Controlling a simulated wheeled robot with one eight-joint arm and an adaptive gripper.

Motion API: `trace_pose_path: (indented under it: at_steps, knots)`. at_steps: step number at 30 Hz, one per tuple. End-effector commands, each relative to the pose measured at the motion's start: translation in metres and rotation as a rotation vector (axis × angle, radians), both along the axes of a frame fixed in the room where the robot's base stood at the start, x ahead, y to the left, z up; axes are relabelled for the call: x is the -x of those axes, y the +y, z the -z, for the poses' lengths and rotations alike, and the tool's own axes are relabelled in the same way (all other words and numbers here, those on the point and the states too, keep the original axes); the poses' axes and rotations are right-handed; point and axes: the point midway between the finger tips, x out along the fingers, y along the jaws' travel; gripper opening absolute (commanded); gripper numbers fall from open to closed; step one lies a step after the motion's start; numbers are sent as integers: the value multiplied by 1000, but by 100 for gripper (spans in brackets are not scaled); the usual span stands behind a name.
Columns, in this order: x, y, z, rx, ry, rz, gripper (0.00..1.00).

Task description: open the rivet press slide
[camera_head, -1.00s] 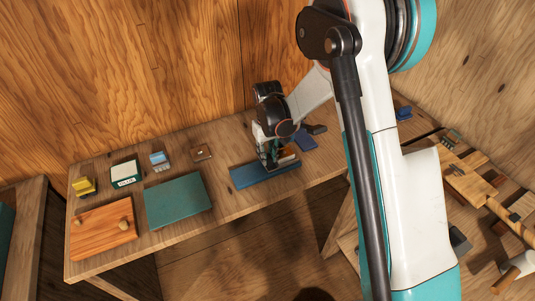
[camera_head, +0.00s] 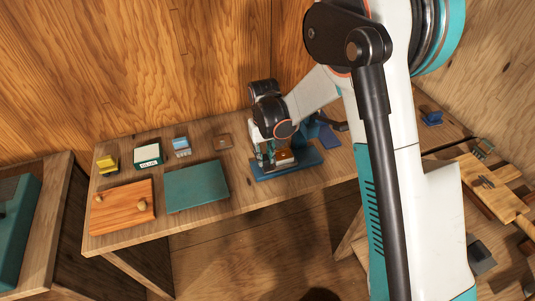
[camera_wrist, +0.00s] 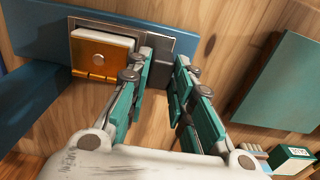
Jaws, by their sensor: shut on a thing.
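The rivet press has a long blue base (camera_head: 300,166) on the workbench, below my gripper. An orange part (camera_head: 285,155) of the press shows just right of the fingers. In the wrist view, the orange block (camera_wrist: 103,57) has a pale top with a round knob and sits beside a grey metal plate (camera_wrist: 155,43) over the blue base (camera_wrist: 36,85). My gripper (camera_head: 265,161) is at the left part of the press. In the wrist view my gripper (camera_wrist: 166,66) is shut on a dark handle (camera_wrist: 160,72) at the plate's end. The fingers partly hide the handle.
A small labelled box (camera_head: 148,155) and a yellow item (camera_head: 107,164) stand behind. A blue pad (camera_head: 328,137) lies right of the press.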

Motion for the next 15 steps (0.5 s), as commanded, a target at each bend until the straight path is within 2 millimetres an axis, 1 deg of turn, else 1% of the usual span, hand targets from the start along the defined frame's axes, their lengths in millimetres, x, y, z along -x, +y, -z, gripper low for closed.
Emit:
trace_pose_path:
  at_steps: [1,2,11,15]
  knots:
    - [-1,0,0,0,-1,0,26]
    - [-1,0,0,0,-1,0,30]
    - [0,0,0,0,-1,0,30]
    - [0,0,-7,0,-1,0,30]
